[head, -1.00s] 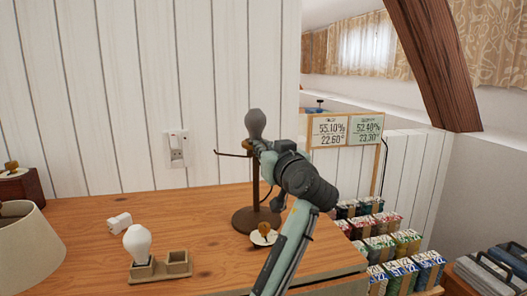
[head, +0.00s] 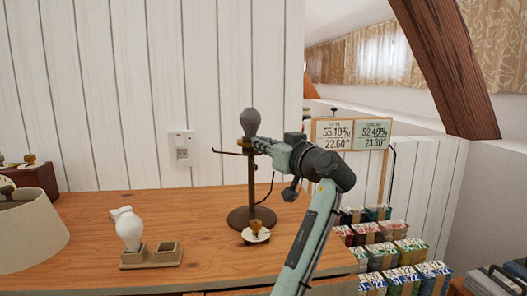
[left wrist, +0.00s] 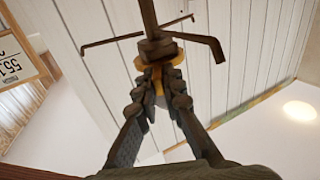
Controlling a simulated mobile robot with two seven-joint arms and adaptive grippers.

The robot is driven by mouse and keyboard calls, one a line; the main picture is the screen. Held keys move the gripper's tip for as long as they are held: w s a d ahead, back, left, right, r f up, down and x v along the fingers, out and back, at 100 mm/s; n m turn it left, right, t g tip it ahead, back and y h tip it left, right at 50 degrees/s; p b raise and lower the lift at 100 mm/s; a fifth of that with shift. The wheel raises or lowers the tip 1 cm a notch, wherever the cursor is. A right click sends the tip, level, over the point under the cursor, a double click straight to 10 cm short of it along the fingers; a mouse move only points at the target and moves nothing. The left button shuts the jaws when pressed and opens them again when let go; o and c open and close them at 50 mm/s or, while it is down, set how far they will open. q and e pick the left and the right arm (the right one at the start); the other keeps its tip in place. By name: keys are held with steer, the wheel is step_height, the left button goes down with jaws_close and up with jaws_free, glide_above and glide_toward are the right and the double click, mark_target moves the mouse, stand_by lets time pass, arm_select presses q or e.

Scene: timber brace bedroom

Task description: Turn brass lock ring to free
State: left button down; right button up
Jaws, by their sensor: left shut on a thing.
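A dark lamp stand (head: 252,190) stands upright on the wooden top, with a grey bulb (head: 250,122) at its head and thin side arms below the bulb. The brass lock ring (left wrist: 138,65) is at the stand's neck, seen golden around the fingertips in the left wrist view. My left gripper (head: 257,146) comes from the right and is shut on the ring; its fingertips (left wrist: 158,78) cover much of it. The ring is mostly hidden in the head view, and its turn angle cannot be told. My right gripper is not in view.
On the wooden top (head: 200,216), a white bulb (head: 129,230) stands in a small holder, and a white dish (head: 256,235) with a brass piece sits by the stand's base. A lampshade (head: 30,238) is at left. Stacked boxes (head: 405,280) and sign boards (head: 350,135) are at right.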

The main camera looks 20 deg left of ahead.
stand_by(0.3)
arm_select(q)
steer(key=c, duration=1.6)
jaws_free()
steer(key=shift+c, duration=0.2)
steer(key=v, duration=1.2)
steer(key=shift+w+d, duration=0.1)
steer(key=shift+d, duration=0.05)
